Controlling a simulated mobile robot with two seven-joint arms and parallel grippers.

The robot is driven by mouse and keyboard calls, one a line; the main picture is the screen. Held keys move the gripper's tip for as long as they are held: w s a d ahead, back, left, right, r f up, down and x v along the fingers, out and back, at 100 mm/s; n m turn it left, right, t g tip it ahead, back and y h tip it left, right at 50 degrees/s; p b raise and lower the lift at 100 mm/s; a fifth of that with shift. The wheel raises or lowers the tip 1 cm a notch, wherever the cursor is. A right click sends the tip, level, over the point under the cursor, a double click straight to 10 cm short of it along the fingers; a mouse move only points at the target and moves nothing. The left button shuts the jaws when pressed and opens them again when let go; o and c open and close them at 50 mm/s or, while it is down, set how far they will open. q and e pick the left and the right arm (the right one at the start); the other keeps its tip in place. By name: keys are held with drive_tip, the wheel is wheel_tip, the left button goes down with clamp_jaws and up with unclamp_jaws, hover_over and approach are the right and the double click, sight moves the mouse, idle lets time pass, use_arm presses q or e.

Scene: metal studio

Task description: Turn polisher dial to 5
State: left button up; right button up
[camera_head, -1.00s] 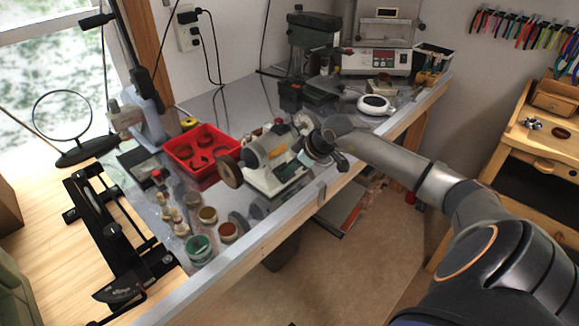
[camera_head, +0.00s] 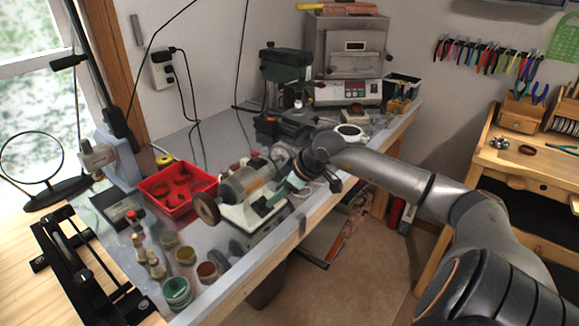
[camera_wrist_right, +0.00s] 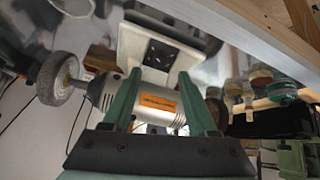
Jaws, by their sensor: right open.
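The polisher (camera_head: 243,187) stands on the metal-topped bench, with a grey motor body, a white base and a round wheel at each end. In the right wrist view the motor body (camera_wrist_right: 160,108) shows beyond the fingers, and a black square panel with a dial (camera_wrist_right: 159,52) sits on the white base. The number the dial points to is too small to read. My left gripper is out of view.
A red tray (camera_head: 176,190) lies behind the polisher's left side. Several jars (camera_head: 176,291) and small bottles stand left of it. A kiln (camera_head: 345,60) stands at the back right. The floor before the bench is mostly clear.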

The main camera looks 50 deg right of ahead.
drive_tip(key=v, duration=0.6)
drive_tip(key=shift+s+r+b, duration=0.25)
drive_tip(key=shift+r+b, duration=0.05)
drive_tip(key=shift+b, duration=0.15)
idle(0.4)
